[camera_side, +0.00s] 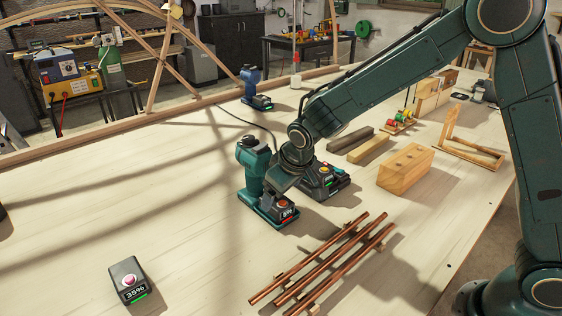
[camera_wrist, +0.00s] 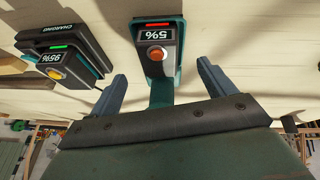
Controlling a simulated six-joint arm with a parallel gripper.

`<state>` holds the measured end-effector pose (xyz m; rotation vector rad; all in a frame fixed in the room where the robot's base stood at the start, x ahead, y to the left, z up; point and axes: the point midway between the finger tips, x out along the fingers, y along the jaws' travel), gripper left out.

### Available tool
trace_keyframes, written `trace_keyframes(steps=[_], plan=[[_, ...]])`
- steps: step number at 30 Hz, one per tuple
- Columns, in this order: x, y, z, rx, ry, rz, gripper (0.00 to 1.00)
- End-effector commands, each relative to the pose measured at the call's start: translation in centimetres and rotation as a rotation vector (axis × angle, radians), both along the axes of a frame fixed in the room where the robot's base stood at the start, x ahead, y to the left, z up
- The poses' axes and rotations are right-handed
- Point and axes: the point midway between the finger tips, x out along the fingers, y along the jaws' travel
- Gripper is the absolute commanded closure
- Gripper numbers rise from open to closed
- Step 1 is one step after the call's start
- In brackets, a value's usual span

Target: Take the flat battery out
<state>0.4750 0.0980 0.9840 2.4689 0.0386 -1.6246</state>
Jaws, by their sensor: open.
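A teal power tool (camera_side: 252,165) stands upright on the bench, with a dark battery (camera_side: 284,212) at its foot. The battery has a low one-digit percent display, a red light and an orange button. In the wrist view this battery (camera_wrist: 157,48) lies ahead of my gripper, display upside down. My gripper (camera_wrist: 162,78) is open, its two fingers apart on either side of the line to the battery. No contact with the battery shows. In the side view my gripper (camera_side: 278,182) is close beside the tool, its fingertips partly hidden.
A charger (camera_side: 322,182) holding a green-lit battery stands close right of the tool; it also shows in the wrist view (camera_wrist: 62,58). Copper rods (camera_side: 325,262) lie in front. A loose 35% battery (camera_side: 128,280) lies front left. A wooden block (camera_side: 405,168) stands right.

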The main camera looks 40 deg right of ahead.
Motion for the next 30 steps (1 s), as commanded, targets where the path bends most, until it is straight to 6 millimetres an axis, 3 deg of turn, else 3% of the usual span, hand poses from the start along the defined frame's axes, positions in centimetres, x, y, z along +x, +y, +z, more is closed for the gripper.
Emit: trace_keyframes(steps=[7,21,30], plan=[[0.4,-0.1,-0.7,0.000,0.001,0.000,0.18],[2.3,-0.6,-4.4,0.001,0.001,0.000,0.18],[2.4,-0.6,-4.5,0.001,0.000,0.000,0.18]])
